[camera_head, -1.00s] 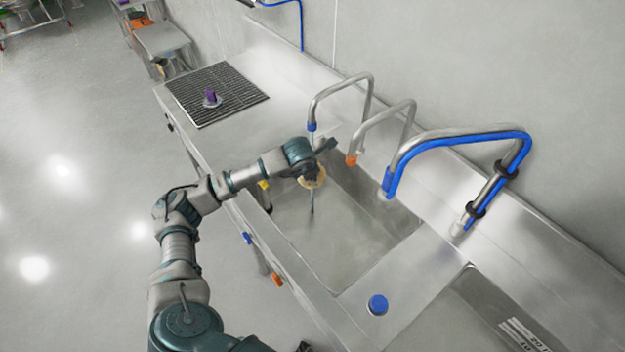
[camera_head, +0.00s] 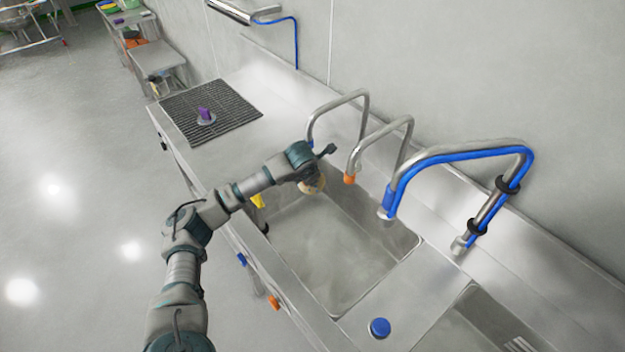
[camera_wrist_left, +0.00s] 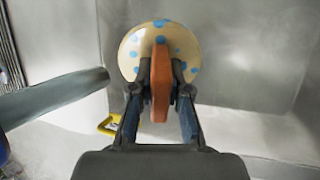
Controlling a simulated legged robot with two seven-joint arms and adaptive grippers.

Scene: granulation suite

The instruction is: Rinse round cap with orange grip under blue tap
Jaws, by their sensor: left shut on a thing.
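The round cap (camera_wrist_left: 136,62) is cream with several blue spots, and its orange grip (camera_wrist_left: 160,85) stands between the fingers of my left gripper (camera_wrist_left: 160,68). In the head view the cap (camera_head: 313,186) shows partly behind my left gripper (camera_head: 306,178), above the far end of the sink basin (camera_head: 335,255). The leftmost tap (camera_head: 340,97) curves down behind my wrist, and its outlet is hidden. No water stream shows. My right gripper is not in view.
An orange-tipped tap (camera_head: 349,178) and a tap with a blue hose (camera_head: 460,146) stand to the right. A black drain mat (camera_head: 235,112) with a purple-gripped part (camera_head: 205,116) lies beyond the basin. A blue knob (camera_head: 380,327) sits on the near counter.

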